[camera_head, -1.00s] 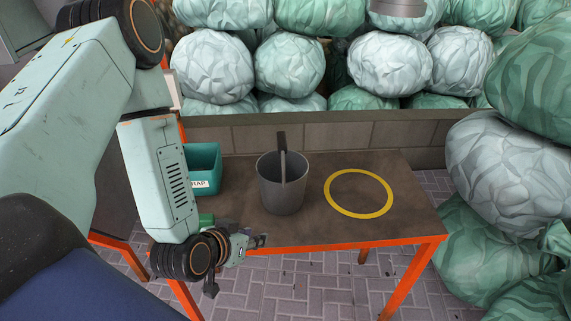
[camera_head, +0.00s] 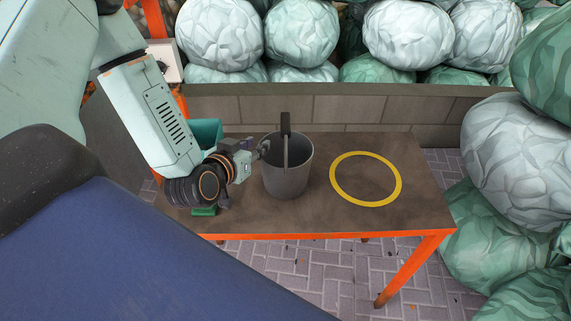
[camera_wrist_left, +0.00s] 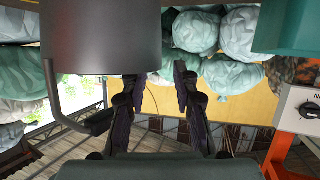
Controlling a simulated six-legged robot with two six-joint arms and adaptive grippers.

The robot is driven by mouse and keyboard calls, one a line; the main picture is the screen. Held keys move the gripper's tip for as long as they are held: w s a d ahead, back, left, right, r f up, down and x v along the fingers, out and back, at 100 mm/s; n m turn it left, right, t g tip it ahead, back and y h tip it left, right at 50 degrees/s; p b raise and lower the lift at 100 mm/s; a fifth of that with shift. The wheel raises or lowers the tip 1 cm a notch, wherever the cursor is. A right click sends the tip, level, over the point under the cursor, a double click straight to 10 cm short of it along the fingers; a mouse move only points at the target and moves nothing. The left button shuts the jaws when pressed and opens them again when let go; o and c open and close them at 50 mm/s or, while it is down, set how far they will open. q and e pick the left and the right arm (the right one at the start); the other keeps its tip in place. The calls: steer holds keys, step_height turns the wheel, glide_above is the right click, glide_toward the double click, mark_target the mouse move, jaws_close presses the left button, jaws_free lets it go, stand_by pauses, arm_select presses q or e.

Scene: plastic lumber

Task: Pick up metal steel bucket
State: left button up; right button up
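The grey metal bucket (camera_head: 288,178) stands upright on the brown table, its handle (camera_head: 286,140) raised. In the left wrist view the bucket (camera_wrist_left: 100,40) fills the upper left, with its bar-like handle (camera_wrist_left: 75,125) beside it. My left gripper (camera_head: 262,149) is at the bucket's left side, near its rim. In the left wrist view the two dark fingers of my left gripper (camera_wrist_left: 157,90) are apart with nothing between them. One finger is close to the bucket's wall; I cannot tell whether they touch. My right gripper is not in view.
A yellow ring (camera_head: 366,202) is marked on the table (camera_head: 320,222), right of the bucket, with nothing in it. A teal bin (camera_head: 206,132) is partly hidden behind my left arm. A low block wall (camera_head: 350,108) and stacked bales (camera_head: 300,35) stand behind.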

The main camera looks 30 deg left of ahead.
arm_select(q)
steer(key=shift+w+d+f+b, duration=0.1)
steer(key=shift+w+f+b, duration=0.05)
steer(key=shift+w, duration=0.35)
steer(key=shift+w+d+f+b, duration=0.1)
steer(key=shift+w+b, duration=0.05)
steer(key=shift+w, duration=0.3)
steer(key=shift+w+a+f, duration=0.25)
steer(key=shift+w+a, duration=0.05)
steer(key=shift+c, duration=0.2)
steer(key=shift+s+d+r, duration=0.2)
steer(key=c, duration=0.5)
jaws_close()
steer(key=shift+a+f, duration=0.1)
